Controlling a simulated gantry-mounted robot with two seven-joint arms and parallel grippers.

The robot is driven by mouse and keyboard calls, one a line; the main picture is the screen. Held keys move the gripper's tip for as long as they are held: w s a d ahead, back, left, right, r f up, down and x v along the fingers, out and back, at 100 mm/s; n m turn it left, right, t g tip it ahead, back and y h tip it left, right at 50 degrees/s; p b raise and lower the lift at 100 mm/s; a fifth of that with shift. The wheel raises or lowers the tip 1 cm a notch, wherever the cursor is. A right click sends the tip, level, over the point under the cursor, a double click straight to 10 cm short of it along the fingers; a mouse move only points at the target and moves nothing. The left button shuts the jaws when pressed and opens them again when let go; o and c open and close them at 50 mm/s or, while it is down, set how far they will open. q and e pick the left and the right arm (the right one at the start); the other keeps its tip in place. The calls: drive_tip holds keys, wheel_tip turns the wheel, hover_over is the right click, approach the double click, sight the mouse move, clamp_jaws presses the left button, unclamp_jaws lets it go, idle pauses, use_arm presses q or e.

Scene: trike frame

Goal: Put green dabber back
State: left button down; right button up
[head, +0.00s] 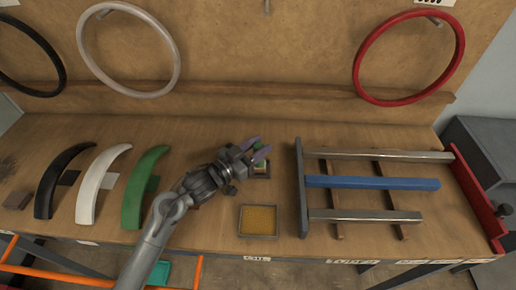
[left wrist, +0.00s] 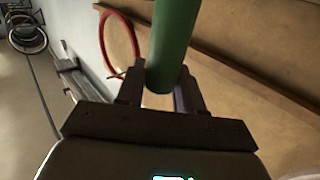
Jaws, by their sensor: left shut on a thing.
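My left gripper (head: 257,153) is above the workbench, left of the frame jig. It is shut on the green dabber (left wrist: 172,45), a green cylinder that stands between its two fingers in the left wrist view. My right gripper is not in view.
A shallow tray with a yellow-brown pad (head: 258,221) lies nearer the front edge. The jig with metal and blue tubes (head: 372,183) stands to the right. Black, white and green fenders (head: 146,187) lie to the left. Wheel rims (head: 410,102) hang on the back board.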

use_arm(q)
drive_tip(key=shift+f, duration=0.15)
drive_tip(key=c, duration=0.7)
unclamp_jaws()
drive_tip(key=shift+r, duration=0.2)
drive_tip(key=shift+b+v, duration=1.35)
drive_tip(key=shift+v, duration=4.65)
